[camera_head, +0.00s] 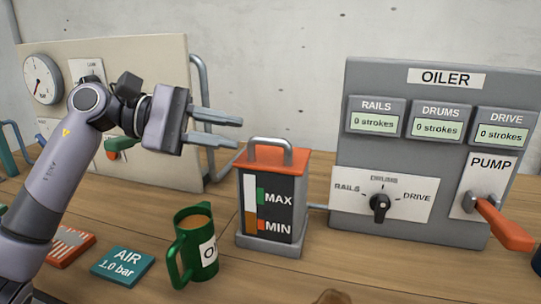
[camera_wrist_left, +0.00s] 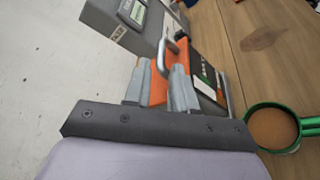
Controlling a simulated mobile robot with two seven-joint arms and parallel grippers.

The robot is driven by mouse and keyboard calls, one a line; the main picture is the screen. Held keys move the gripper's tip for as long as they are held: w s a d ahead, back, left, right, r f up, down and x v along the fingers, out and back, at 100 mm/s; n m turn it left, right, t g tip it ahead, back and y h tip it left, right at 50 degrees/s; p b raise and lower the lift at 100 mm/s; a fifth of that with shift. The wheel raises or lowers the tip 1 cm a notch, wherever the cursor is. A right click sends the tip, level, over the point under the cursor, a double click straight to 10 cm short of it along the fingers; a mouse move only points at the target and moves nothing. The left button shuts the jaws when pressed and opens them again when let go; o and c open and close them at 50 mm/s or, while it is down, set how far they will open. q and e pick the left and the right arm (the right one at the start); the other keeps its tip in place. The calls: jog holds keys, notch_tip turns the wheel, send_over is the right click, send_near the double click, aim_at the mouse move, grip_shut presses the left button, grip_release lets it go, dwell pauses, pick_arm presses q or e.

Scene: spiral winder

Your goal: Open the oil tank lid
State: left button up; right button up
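The oil tank (camera_head: 271,205) stands on the wooden table, with a dark front marked MAX and MIN. Its orange lid (camera_head: 290,160) sits flat on top, closed, with a grey arched handle (camera_head: 270,141). My left gripper (camera_head: 239,132) is open and empty, just left of the handle and at about its height, fingers pointing right. In the left wrist view the handle (camera_wrist_left: 161,54) shows beyond and between the two fingertips (camera_wrist_left: 160,66), apart from them as far as I can tell. The fingers hide part of the lid (camera_wrist_left: 157,88) there. My right gripper is not in view.
A green mug (camera_head: 180,256) of brown liquid stands in front and left of the tank. The OILER panel (camera_head: 408,150) rises to the right, with a dial and an orange pump lever (camera_head: 505,225). A beige gauge panel (camera_head: 160,65) stands behind my left arm.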

aim_at(257, 139)
pick_arm(q)
jog(key=shift+w+f, duration=0.1)
jog(key=shift+f, duration=0.15)
jog(key=shift+p+x, duration=0.35)
jog(key=shift+x, duration=3.2)
jog(key=shift+r, duration=0.1)
grip_shut()
